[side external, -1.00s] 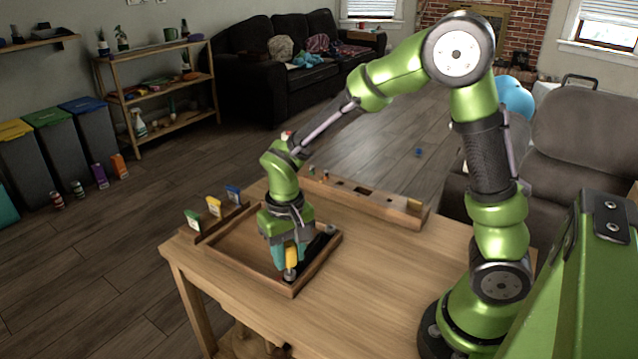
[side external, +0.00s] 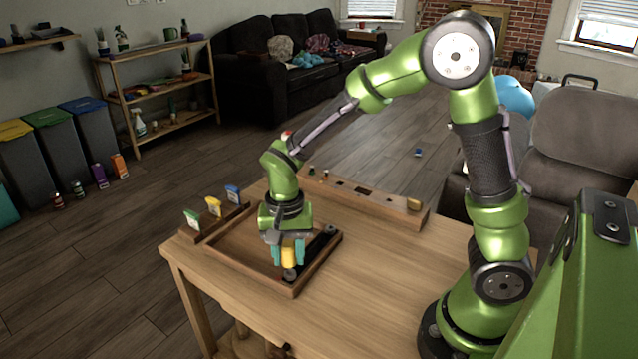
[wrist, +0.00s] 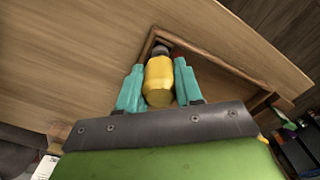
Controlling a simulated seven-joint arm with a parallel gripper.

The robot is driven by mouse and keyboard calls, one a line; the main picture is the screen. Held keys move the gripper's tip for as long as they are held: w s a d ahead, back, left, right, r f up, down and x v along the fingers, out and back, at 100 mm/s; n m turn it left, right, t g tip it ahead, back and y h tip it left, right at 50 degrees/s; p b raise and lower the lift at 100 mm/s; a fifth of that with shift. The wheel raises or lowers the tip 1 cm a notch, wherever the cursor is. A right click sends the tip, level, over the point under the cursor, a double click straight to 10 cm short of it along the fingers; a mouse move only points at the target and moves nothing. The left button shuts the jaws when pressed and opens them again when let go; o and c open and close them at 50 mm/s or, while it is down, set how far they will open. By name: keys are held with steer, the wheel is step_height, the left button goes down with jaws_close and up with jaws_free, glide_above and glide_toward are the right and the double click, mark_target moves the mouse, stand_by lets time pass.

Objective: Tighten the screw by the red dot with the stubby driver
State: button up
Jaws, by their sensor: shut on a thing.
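My gripper (side external: 288,254) is shut on the yellow handle of the stubby driver (side external: 289,252), one teal finger on each side. The driver stands about upright over the near corner of a wooden tray (side external: 250,279). A grey round piece (side external: 290,275) shows right below the handle; I cannot tell whether it is the driver's collar or a screw head. A black bar (side external: 318,245) lies along the tray's right side. A red patch shows beside the right finger; I cannot make out a red dot.
A long wooden block with holes (side external: 370,203) stands at the table's back edge. A small rack (side external: 215,222) with green, yellow and blue cards is left of the tray. The table (side external: 400,262) is clear to the right of the tray.

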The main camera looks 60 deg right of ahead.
steer(key=shift+m, duration=1.6)
steer(key=m, duration=0.3)
